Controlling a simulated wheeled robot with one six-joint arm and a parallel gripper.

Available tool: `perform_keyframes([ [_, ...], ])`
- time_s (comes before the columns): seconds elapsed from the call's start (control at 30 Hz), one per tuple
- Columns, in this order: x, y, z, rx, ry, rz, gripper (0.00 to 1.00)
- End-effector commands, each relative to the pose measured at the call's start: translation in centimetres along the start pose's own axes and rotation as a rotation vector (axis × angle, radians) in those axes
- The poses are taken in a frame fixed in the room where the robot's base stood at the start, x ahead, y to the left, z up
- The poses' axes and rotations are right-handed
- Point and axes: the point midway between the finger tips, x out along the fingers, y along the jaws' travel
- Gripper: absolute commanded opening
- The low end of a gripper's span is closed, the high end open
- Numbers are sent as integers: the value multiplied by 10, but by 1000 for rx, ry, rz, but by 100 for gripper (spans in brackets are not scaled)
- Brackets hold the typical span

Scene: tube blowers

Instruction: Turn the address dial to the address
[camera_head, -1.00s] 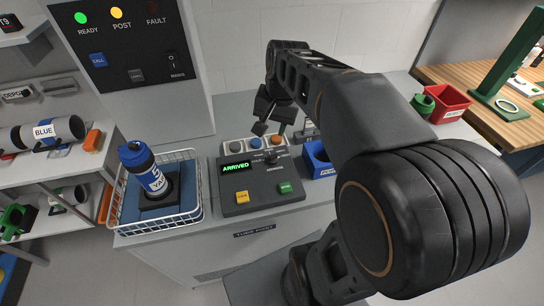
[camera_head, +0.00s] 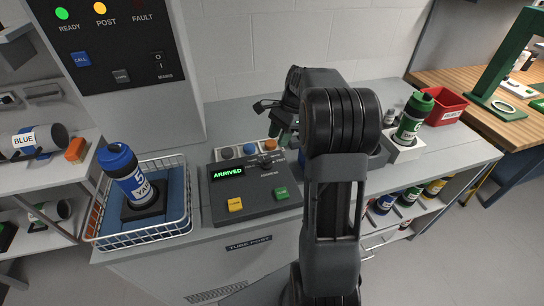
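The address dial (camera_head: 267,159) is a small dark knob at the upper right of the dark grey control console (camera_head: 242,207). The console's display (camera_head: 229,173) reads ARRIVED in green. The dial's setting is too small to read. My gripper (camera_head: 272,116) is above and behind the console, a little above the dial and apart from it. Its fingers are partly hidden by my arm, and a dark green patch shows beside them. I cannot tell how far the fingers are apart or whether anything is between them.
A blue capsule (camera_head: 132,178) stands in a wire basket (camera_head: 187,225) left of the console. Yellow (camera_head: 235,205) and green (camera_head: 281,193) buttons are on the console. A green-capped bottle (camera_head: 412,118) and red bin (camera_head: 446,103) are at right. My arm covers the counter's middle.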

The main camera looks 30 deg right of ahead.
Motion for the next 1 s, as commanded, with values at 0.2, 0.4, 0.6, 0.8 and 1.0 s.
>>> perform_keyframes([
  [0.2, 41, 0, 0, -2, -1, 4, 39],
  [0.4, 64, 0, 0, -3, 0, 2, 39],
  [0.6, 74, 0, 0, -2, 0, 1, 39],
  [0.8, 76, 0, 0, -2, 1, 1, 39],
  [1.0, 76, 0, 0, -2, 1, 0, 32],
])
